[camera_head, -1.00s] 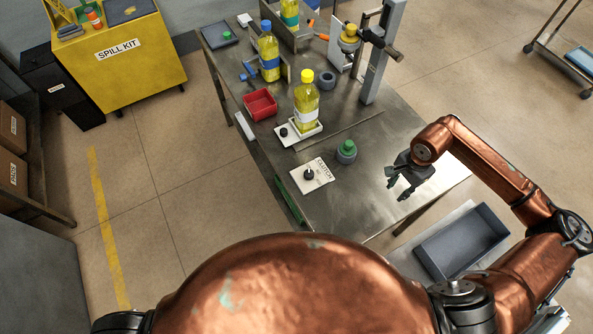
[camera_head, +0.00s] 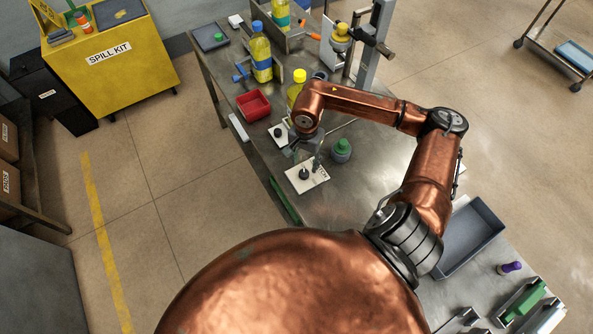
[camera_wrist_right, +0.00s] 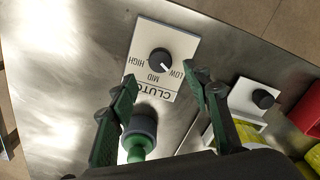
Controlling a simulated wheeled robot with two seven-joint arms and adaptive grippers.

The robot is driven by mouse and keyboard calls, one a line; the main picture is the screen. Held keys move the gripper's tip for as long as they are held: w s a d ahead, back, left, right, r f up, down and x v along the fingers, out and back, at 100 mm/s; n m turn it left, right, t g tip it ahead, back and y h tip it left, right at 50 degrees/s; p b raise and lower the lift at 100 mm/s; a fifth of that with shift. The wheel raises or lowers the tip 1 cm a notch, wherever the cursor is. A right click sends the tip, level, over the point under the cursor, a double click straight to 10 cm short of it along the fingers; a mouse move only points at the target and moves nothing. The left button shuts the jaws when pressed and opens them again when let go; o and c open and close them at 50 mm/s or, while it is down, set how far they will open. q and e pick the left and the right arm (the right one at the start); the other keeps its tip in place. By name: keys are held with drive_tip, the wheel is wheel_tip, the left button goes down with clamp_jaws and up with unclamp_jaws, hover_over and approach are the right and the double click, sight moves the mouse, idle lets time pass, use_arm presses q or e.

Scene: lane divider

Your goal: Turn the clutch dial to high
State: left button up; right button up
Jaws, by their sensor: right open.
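The clutch dial (camera_head: 304,174) is a black round knob on a white plate (camera_head: 318,178) lying on the metal bench. In the right wrist view the knob (camera_wrist_right: 160,61) has a white mark that points toward the LOW label. HIGH is on the left of the knob there, and MID is below it. My right gripper (camera_head: 304,160) hangs over the plate, close to the dial. In the right wrist view its two fingers (camera_wrist_right: 164,78) are apart, with nothing between the tips; the knob lies beyond them. My left gripper is not in view.
A second black knob (camera_wrist_right: 263,98) on a white plate is nearby, beside a yellow-capped bottle (camera_head: 298,82).

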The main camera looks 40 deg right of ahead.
sight(304, 173)
wheel_tip(304, 173, down, 7)
idle(0.4)
drive_tip(key=shift+c, duration=0.2)
drive_tip(key=c, duration=1.1)
